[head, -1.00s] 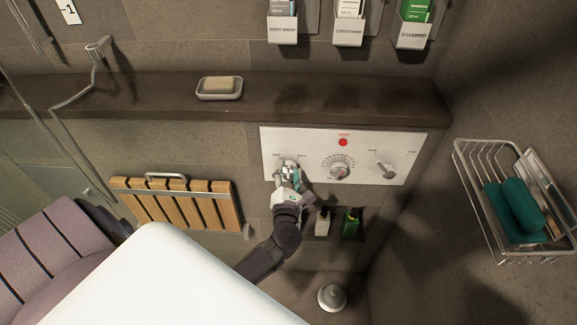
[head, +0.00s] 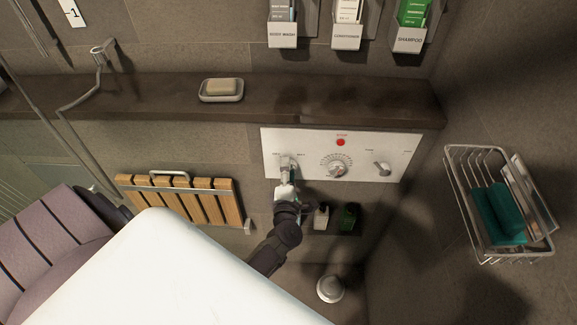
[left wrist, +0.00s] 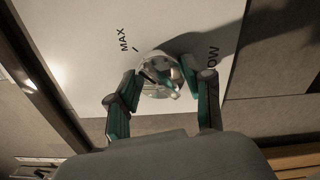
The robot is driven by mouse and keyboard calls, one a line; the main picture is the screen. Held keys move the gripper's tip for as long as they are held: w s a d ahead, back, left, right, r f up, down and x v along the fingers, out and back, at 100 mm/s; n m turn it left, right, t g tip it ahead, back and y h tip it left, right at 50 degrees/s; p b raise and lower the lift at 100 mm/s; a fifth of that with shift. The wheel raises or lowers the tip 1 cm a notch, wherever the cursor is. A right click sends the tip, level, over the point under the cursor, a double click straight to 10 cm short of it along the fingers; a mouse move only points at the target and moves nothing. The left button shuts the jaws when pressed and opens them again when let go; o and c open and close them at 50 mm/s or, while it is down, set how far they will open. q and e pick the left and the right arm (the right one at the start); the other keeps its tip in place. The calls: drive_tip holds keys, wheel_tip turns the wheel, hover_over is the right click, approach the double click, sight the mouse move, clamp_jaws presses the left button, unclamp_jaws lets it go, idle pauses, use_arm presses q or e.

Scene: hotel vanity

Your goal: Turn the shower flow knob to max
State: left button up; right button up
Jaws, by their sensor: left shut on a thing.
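The white control panel (head: 405,158) is on the tiled wall. The flow knob is at its left end, mostly hidden by my gripper in the head view. In the left wrist view the knob (left wrist: 160,74) is round and shiny metal, near a "MAX" label and tick at upper left. Letters ending "OW" are at right, partly covered. My left gripper (head: 286,168) is at the knob, with its teal-padded fingers (left wrist: 161,78) shut on it from both sides. I cannot clearly tell where the knob points. My right gripper is not in view.
A middle dial (head: 337,170), a right lever knob (head: 382,168) and a red button (head: 341,142) share the panel. A dark ledge (head: 330,98) with a soap dish (head: 221,97) runs above. A wire basket (head: 495,210) is at right. Small bottles (head: 349,216) stand below the panel.

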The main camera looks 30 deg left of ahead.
use_arm(q)
drive_tip(key=shift+w+a+r, duration=0.15)
drive_tip(key=shift+r, duration=0.3)
drive_tip(key=o, duration=1.2)
drive_tip(key=shift+c, duration=0.2)
drive_tip(key=shift+f, duration=0.15)
drive_tip(key=v, duration=1.2)
drive_tip(key=shift+s, duration=0.25)
